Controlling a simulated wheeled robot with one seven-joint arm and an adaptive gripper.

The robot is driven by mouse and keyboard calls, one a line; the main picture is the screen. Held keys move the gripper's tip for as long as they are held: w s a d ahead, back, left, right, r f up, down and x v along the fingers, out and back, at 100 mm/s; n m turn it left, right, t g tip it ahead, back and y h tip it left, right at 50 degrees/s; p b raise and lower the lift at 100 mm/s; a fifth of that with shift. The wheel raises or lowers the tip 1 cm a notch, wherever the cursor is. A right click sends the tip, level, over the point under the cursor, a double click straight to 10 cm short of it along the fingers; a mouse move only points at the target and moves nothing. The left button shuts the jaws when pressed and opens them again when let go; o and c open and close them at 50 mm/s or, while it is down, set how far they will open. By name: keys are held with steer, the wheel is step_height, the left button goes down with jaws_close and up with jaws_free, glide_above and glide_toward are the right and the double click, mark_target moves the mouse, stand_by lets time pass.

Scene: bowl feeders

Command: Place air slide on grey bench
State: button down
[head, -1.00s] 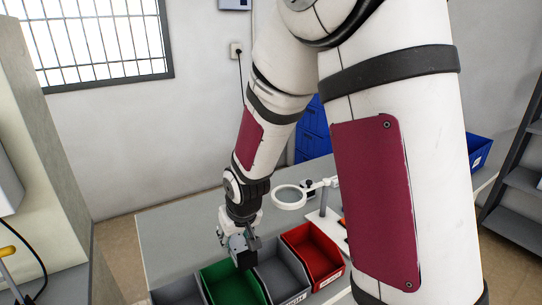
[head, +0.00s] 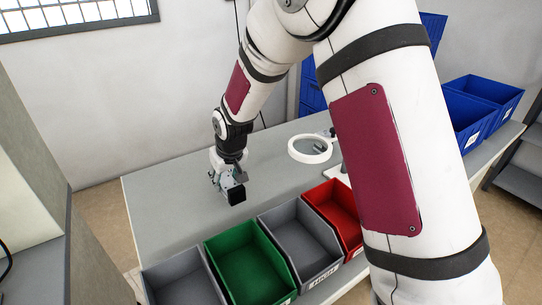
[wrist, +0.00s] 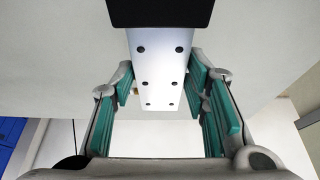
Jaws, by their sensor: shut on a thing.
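My gripper (head: 226,182) is shut on the air slide, over the bare left part of the grey bench, behind the bins. The air slide shows in the wrist view as a pale metal body (wrist: 160,75) with several dark holes and a black end (wrist: 160,13). It sits between the teal finger pads of my gripper (wrist: 166,95). In the head view its dark end (head: 237,195) points down and toward the bins. The grey bench (head: 165,215) shows clear around it. I cannot tell the exact gap between the slide and the bench top.
A grey bin (head: 172,283), a green bin (head: 245,262), another grey bin (head: 300,245) and a red bin (head: 340,212) line the front edge. A ring magnifier (head: 312,148) stands behind them. Blue bins (head: 468,112) are at the right. My arm hides part of the bench.

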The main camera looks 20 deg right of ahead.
steer(key=w+a, duration=0.2)
steer(key=a, duration=0.2)
steer(key=w+a+f, duration=0.1)
steer(key=w+a, duration=0.1)
steer(key=a, duration=0.3)
steer(key=w+a+b, duration=0.1)
steer(key=w+a, duration=0.2)
steer(key=a, duration=0.2)
steer(key=shift+a+f, duration=0.3)
steer(key=shift+f, duration=1.6)
steer(key=shift+b, duration=0.3)
steer(key=shift+f, duration=0.2)
steer(key=c, duration=0.9)
jaws_free()
steer(key=shift+c, duration=0.2)
steer(key=p+v, duration=0.1)
steer(key=v, duration=1.1)
steer(key=shift+s+r, duration=0.15)
steer(key=shift+r, duration=0.05)
